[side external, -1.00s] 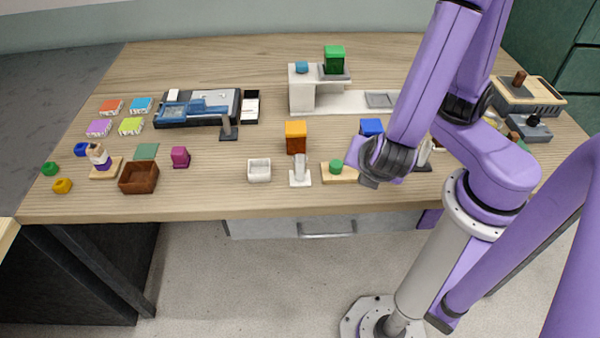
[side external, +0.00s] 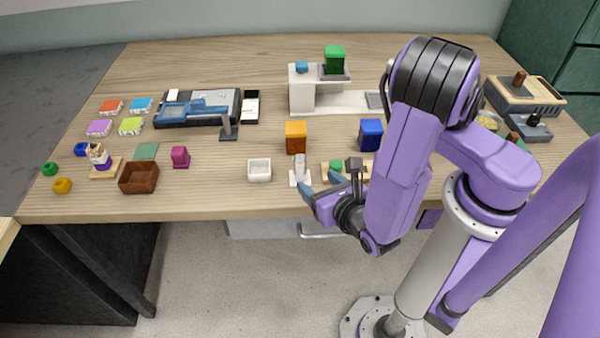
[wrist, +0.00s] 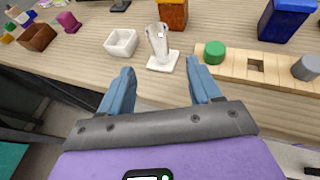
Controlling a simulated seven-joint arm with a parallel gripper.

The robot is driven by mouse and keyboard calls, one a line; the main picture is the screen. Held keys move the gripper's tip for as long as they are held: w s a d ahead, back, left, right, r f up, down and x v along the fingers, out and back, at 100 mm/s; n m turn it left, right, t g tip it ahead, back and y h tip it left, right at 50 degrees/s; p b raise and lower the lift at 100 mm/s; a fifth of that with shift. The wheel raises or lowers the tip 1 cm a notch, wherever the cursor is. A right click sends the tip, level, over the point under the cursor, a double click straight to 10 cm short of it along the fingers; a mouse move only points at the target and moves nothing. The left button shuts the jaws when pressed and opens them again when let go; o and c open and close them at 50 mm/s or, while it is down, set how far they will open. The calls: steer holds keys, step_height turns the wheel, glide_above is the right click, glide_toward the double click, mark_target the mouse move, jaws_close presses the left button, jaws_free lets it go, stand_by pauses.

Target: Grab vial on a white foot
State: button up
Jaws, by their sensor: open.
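The vial (wrist: 157,38) is a pale, clear tube standing upright on a square white foot (wrist: 162,64) near the table's front edge. In the side view the vial (side external: 299,167) stands just in front of an orange block. My gripper (wrist: 159,80) is open and empty, its two blue fingers apart. In the wrist view the vial is ahead of the fingertips, centred between them, and not touched. In the side view my gripper (side external: 320,181) is at the table's front edge, just right of and in front of the vial.
A white open box (side external: 259,170) stands left of the vial.

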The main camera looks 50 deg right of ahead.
mark_target(297, 164)
steer(key=x, duration=1.2)
steer(key=c, duration=1)
